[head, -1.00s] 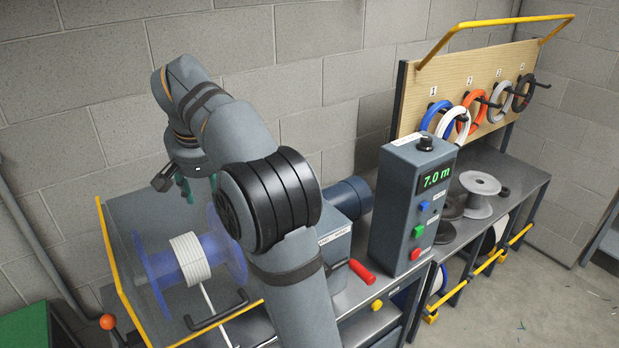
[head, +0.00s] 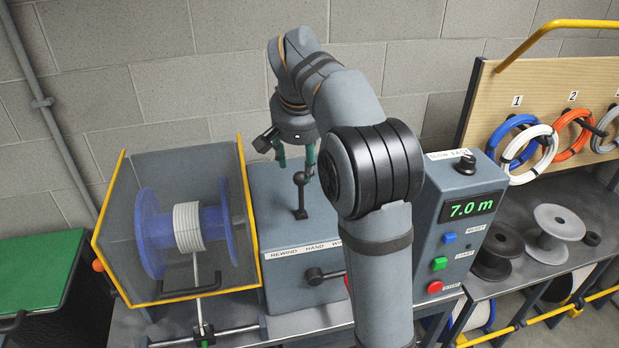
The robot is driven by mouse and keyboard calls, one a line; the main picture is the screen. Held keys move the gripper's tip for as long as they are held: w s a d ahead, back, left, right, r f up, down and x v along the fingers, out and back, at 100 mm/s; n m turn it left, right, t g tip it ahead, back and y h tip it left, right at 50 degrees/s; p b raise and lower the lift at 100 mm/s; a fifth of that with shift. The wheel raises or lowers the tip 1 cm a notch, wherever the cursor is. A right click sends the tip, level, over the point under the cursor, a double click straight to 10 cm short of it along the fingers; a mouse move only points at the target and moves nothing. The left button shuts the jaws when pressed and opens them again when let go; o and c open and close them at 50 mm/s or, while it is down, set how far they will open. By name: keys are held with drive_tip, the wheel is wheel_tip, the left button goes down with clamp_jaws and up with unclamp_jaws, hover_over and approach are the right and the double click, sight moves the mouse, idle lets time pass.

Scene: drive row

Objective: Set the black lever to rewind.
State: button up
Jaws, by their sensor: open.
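The black lever (head: 301,201) stands nearly upright on top of the grey drive box (head: 268,228). The box's front label strip (head: 300,250) reads REWIND, HAND and a partly covered word starting with W. I cannot tell exactly which word the lever lines up with. My gripper (head: 296,162) points down with its green fingers apart and nothing between them. In the picture the lever's round top lies just below and between the fingertips; I cannot tell whether they touch. My arm hides the right part of the box.
A blue spool (head: 154,236) with white cable sits left, inside a yellow-edged guard (head: 243,190). The control box (head: 463,236) on the right reads 7.0 m, with blue, green and red buttons.

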sight(301, 174)
drive_tip(key=x, duration=0.8)
drive_tip(key=shift+w+f, duration=0.1)
drive_tip(key=shift+f, duration=0.1)
drive_tip(key=shift+c, duration=0.4)
clamp_jaws()
drive_tip(key=shift+r, duration=0.1)
